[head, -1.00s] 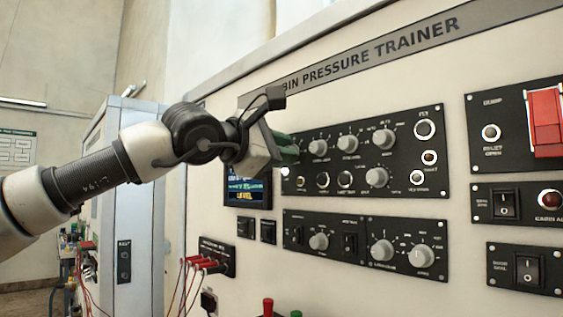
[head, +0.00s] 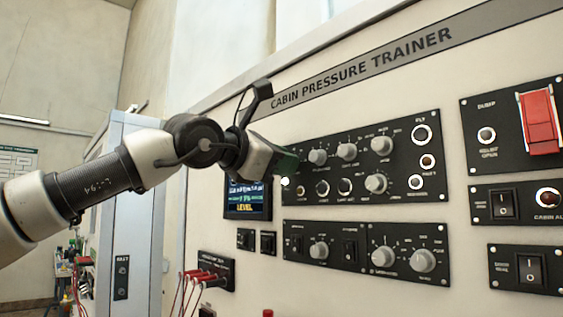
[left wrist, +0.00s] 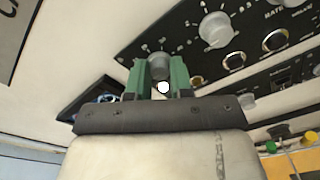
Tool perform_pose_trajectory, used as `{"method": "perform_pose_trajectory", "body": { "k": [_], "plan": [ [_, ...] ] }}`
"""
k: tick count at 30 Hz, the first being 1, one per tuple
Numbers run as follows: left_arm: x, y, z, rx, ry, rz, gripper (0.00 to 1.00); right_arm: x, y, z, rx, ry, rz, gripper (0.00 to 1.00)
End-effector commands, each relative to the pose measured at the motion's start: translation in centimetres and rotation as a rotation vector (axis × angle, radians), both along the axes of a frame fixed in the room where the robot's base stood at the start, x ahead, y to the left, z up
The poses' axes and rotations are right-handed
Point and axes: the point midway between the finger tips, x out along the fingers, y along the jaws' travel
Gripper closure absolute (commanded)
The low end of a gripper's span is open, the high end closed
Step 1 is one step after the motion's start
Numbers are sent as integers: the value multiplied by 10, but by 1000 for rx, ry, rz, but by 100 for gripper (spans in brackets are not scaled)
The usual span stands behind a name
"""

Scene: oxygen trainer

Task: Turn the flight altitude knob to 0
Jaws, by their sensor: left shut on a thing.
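My left gripper (head: 288,164) is at the left end of the upper black knob panel. In the left wrist view its two green fingers (left wrist: 162,76) are shut around a grey round knob (left wrist: 158,64), one finger on each side. The head view hides this knob behind the gripper. I cannot read its label or pointer, so I cannot confirm by text that it is the flight altitude knob. The upper panel (head: 410,165) carries other grey knobs to the right, the nearest being one knob (head: 317,157). My right gripper is not in view.
A lit screen (head: 246,203) sits just below my left gripper. A lower panel (head: 350,263) has more knobs and switches. Red plugs with cables (head: 207,275) stick out at lower left. A red guarded switch (head: 540,122) is at the right.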

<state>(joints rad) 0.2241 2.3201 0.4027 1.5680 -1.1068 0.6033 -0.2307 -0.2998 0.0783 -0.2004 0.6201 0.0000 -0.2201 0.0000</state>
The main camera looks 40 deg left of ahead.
Motion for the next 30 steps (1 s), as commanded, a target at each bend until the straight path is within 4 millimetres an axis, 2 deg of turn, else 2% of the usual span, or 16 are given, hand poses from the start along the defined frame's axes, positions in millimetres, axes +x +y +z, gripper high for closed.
{"method": "perform_pose_trajectory", "body": {
  "k": [7, 8, 12, 20, 23, 26, 30],
  "plan": [
    [1, 0, -1, -1, 4, 0, 100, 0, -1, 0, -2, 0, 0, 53],
    [1, 0, -1, -1, 4, 0, 74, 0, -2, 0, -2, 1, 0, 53],
    [0, 0, -1, 0, 2, 0, 53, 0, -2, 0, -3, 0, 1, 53],
    [-1, 0, 0, 0, 1, 1, 53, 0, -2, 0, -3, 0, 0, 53],
    [-6, 1, -1, 0, -1, 0, 53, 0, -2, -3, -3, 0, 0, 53],
    [-21, 2, -1, -1, -4, 0, 53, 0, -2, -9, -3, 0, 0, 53],
    [-49, 4, 0, 0, -4, 0, 53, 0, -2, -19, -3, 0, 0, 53]
  ]
}}
